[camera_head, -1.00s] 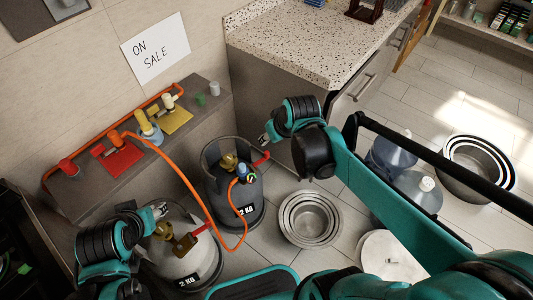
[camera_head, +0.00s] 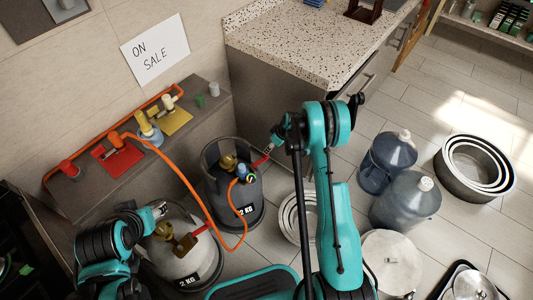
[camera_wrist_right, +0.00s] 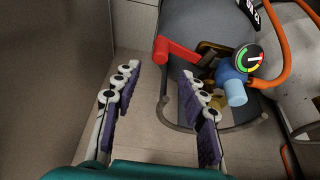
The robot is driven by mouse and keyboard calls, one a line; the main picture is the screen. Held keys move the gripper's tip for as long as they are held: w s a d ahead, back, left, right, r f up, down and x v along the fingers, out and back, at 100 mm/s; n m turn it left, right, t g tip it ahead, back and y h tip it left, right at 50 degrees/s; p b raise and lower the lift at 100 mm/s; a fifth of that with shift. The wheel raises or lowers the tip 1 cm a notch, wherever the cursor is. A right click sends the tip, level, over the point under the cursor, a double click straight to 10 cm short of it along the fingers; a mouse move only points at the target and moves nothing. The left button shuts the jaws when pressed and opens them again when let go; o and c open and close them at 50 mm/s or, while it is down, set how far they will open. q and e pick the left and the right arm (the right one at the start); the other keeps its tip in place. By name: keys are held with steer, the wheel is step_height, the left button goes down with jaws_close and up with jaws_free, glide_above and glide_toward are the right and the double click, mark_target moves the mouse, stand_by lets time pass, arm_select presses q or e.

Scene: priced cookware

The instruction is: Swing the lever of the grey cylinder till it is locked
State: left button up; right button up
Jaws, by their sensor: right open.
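The grey cylinder (camera_head: 222,190) stands on the floor below the shelf; it fills the upper right of the right wrist view (camera_wrist_right: 205,28). Its red lever (camera_head: 262,160) sticks out from the valve toward the counter; it also shows in the right wrist view (camera_wrist_right: 177,52). A blue regulator (camera_wrist_right: 233,82) with a dial and orange hose sits on the brass valve. My right gripper (camera_wrist_right: 165,80) is open and empty, with the lever just beyond its fingertips, apparently not touching. My left gripper (camera_head: 160,210) is by the white cylinder (camera_head: 185,262); its finger opening is unclear.
The orange hose (camera_head: 180,172) loops from the shelf to the regulator. The counter (camera_head: 310,45) stands close behind my right gripper. Nested metal bowls (camera_head: 291,220) are partly hidden by my right arm. Blue water jugs (camera_head: 388,160) and a large pot (camera_head: 392,262) stand right.

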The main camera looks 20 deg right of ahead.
mark_target(260, 161)
steer(key=b+x, duration=0.3)
steer(key=x, duration=0.5)
steer(key=shift+f, duration=0.2)
jaws_close()
